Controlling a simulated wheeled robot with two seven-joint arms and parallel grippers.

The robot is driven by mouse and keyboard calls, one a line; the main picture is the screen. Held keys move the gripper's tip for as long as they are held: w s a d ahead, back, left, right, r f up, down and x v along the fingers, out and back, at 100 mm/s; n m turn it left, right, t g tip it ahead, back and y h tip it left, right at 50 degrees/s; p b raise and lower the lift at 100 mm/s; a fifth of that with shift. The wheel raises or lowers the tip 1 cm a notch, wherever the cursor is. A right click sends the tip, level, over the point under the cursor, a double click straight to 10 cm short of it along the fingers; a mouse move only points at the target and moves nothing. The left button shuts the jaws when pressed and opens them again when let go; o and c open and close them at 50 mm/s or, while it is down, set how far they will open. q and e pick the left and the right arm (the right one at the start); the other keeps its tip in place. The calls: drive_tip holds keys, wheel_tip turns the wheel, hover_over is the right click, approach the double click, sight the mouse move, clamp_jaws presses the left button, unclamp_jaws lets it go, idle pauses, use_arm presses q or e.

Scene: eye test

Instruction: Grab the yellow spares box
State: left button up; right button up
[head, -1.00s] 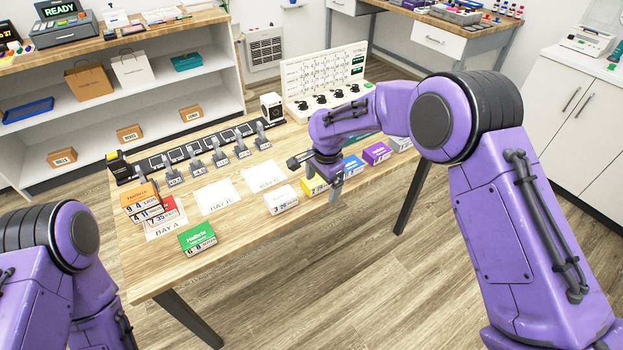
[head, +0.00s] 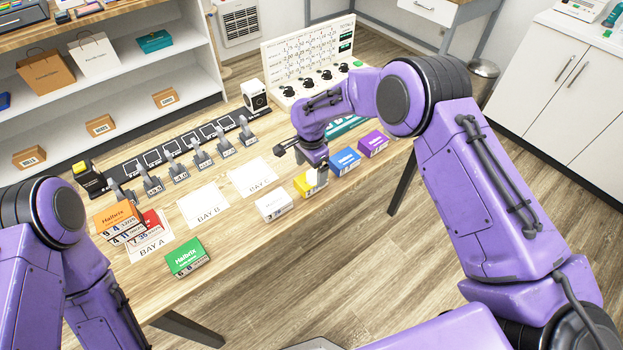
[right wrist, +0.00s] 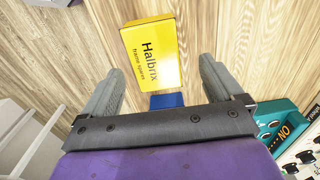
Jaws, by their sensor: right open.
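The yellow spares box (head: 303,187) stands on the wooden table between a white box and a blue box. In the head view my right gripper (head: 315,172) hides part of it. In the right wrist view the yellow box (right wrist: 150,52) shows its face marked "Halbrix frame spares". My right gripper (right wrist: 158,70) is open and empty, with its two fingers on either side of the box's near end. Most of the box lies beyond the fingertips, and I see no contact. My left arm is at the left, but its gripper is not in view.
The white box (head: 274,205) is left of the yellow one. The blue box (head: 345,161) and a purple box (head: 373,144) stand to the right. A green box (head: 187,257) and an orange box (head: 118,219) are farther left. A panel with knobs (head: 308,62) stands behind.

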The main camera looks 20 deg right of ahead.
sight(312, 177)
drive_tip(key=f, duration=0.2)
drive_tip(key=f+p, duration=0.1)
drive_tip(key=f, duration=0.1)
drive_tip(key=shift+s+d+f, duration=0.15)
drive_tip(key=shift+s+f, duration=0.05)
drive_tip(key=shift+f, duration=0.05)
drive_tip(key=c, duration=1.1)
